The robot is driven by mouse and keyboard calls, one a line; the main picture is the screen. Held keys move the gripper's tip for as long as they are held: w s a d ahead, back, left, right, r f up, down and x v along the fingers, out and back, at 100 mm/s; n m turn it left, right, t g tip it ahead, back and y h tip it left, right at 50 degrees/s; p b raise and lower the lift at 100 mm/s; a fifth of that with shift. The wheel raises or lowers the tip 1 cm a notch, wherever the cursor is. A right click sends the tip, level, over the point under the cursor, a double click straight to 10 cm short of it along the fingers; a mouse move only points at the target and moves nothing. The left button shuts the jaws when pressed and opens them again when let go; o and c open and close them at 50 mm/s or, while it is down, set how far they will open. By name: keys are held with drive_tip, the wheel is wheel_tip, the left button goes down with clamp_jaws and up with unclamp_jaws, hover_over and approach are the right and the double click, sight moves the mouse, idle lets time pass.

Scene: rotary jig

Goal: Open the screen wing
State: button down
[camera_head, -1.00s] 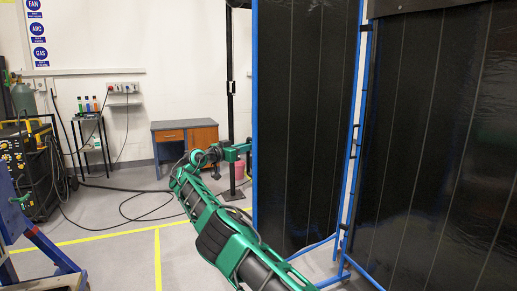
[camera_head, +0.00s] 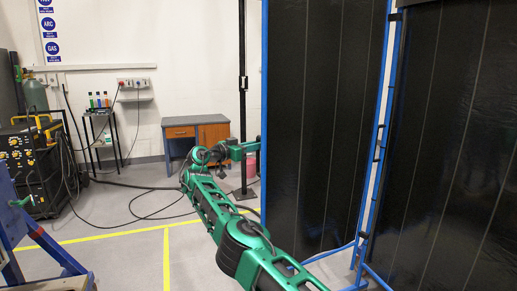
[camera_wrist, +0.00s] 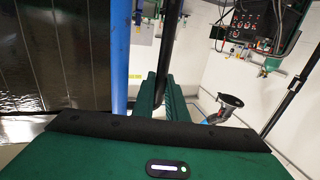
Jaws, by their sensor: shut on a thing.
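The screen wing (camera_head: 318,120) is a tall, dark panel of vertical strips in a blue frame, standing in the middle of the head view. My gripper (camera_head: 256,147) reaches its left edge from the left, at about mid height, and is shut on the wing there. The exact grip is too small to make out. In the wrist view, the green fingers (camera_wrist: 166,88) are close together beside a blue upright (camera_wrist: 119,60) of the frame. A dark bar comes down to the fingers. Dark strips fill the left of that view.
A second dark screen panel (camera_head: 455,150) stands at right, joined to the wing by blue posts. A wooden desk (camera_head: 196,133), a thin black post (camera_head: 243,90) and a welding machine (camera_head: 28,165) stand behind. A blue frame (camera_head: 40,240) is at lower left.

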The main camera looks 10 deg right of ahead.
drive_tip(key=shift+d, duration=0.3)
drive_tip(key=c, duration=1.8)
unclamp_jaws()
drive_tip(key=shift+o, duration=0.2)
drive_tip(key=v, duration=1.1)
drive_tip(key=shift+w+a, duration=0.25)
drive_tip(key=shift+w, duration=0.05)
drive_tip(key=shift+f, duration=0.1)
